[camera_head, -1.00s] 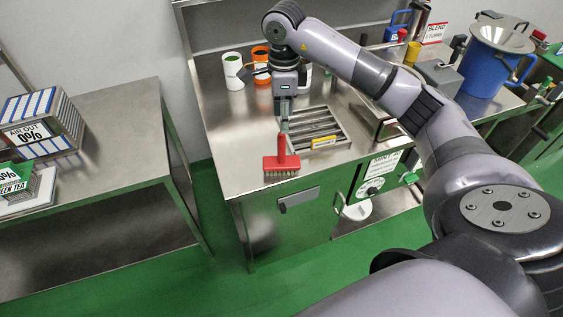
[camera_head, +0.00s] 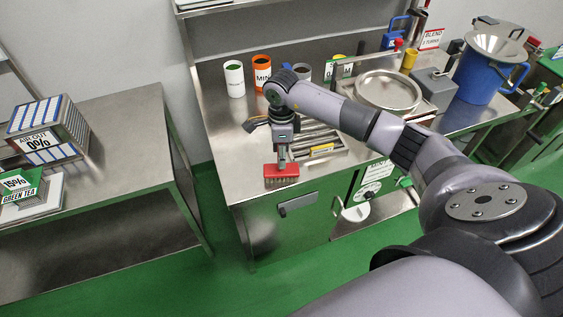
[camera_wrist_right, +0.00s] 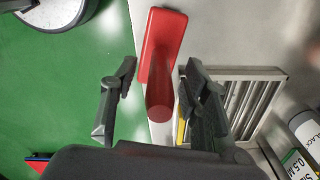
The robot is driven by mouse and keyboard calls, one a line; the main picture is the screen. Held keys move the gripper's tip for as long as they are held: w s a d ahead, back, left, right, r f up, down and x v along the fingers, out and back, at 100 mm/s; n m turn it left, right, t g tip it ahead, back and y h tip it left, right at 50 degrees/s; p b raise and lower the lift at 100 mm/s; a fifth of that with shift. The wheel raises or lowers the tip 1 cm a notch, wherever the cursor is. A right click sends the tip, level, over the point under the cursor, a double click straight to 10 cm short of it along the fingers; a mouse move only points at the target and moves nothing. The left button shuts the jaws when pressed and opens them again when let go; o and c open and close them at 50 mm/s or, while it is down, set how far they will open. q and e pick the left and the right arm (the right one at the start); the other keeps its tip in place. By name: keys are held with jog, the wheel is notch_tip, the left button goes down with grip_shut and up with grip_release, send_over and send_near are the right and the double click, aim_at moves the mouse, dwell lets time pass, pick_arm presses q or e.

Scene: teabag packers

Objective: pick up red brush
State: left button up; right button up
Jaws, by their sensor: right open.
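The red brush (camera_head: 282,172) stands bristles down near the front edge of the steel counter, its handle pointing up. In the right wrist view the red brush (camera_wrist_right: 166,48) shows from above, its round handle end between the two fingers. My right gripper (camera_head: 282,158) is directly over the brush and hides most of its handle. The right gripper (camera_wrist_right: 158,85) is open, one finger on each side of the handle, with a clear gap on the left and a small one on the right. My left gripper is not in view.
A slatted metal tray (camera_head: 318,140) lies just behind and right of the brush. A white cup (camera_head: 234,79) and an orange cup (camera_head: 262,66) stand at the back. A round steel pan (camera_head: 388,90) and a blue jug (camera_head: 487,75) are farther right. A side table (camera_head: 120,150) is at left.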

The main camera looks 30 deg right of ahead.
grip_shut()
dwell(0.4)
dwell(0.4)
